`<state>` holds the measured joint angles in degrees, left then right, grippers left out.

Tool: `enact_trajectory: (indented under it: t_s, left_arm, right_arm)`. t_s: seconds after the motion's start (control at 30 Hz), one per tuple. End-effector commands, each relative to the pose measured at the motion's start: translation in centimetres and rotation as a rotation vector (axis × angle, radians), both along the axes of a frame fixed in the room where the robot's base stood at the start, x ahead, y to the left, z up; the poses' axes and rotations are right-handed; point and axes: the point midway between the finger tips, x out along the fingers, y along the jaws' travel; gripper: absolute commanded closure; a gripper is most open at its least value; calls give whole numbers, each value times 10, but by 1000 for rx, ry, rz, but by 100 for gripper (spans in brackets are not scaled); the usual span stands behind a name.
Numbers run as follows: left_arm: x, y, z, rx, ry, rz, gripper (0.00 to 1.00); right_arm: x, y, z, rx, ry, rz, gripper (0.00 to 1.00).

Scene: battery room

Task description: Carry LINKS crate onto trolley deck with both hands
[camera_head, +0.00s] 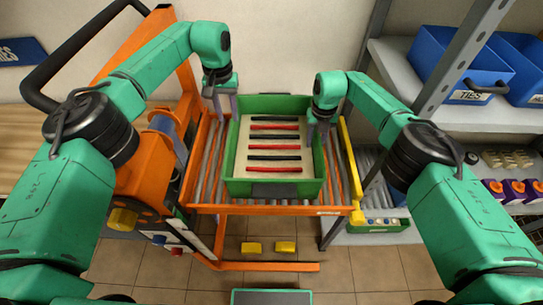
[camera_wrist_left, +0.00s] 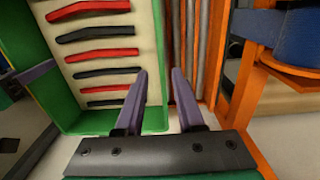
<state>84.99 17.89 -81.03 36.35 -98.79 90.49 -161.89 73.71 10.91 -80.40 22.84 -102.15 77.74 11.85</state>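The green crate (camera_head: 229,160) sits level on an orange-framed roller deck (camera_head: 207,165) in the head view. Red and black bars lie in rows on its cream insert. No LINKS lettering is readable on it. My left gripper (camera_head: 222,103) is at the crate's left wall. In the left wrist view my left gripper (camera_wrist_left: 160,85) has its fingers apart, one on the inner side of the green wall and one outside over the rollers. My right gripper (camera_head: 318,128) is at the crate's right wall; its finger gap is not clear.
An orange machine with a black handle (camera_head: 40,98) stands at left. A yellow-edged roller section (camera_head: 376,190) lies to the right. Grey shelves (camera_head: 400,60) hold blue TIES bins (camera_head: 430,55). Two yellow pedals (camera_head: 251,247) are below the deck, above tiled floor.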

Motion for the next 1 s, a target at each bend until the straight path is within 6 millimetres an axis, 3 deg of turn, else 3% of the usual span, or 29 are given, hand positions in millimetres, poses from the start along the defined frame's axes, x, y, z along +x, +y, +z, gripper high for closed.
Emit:
enact_trajectory:
  t_s: [0.13,0.23,0.5,0.63,1.0]
  left_arm:
    - [0,0,11,0,1,0,63]
    - [0,0,11,-1,1,0,63]
    - [0,0,11,-1,1,-1,63]
    - [0,0,11,-1,1,-1,63]
    - [0,0,11,-1,1,-1,63]
  right_arm:
    - [0,0,3,0,-1,0,63]
    - [1,-1,17,1,-3,0,63]
    - [1,0,89,0,-5,1,63]
    - [0,0,112,0,-2,-1,63]
    - [0,0,120,0,0,0,63]
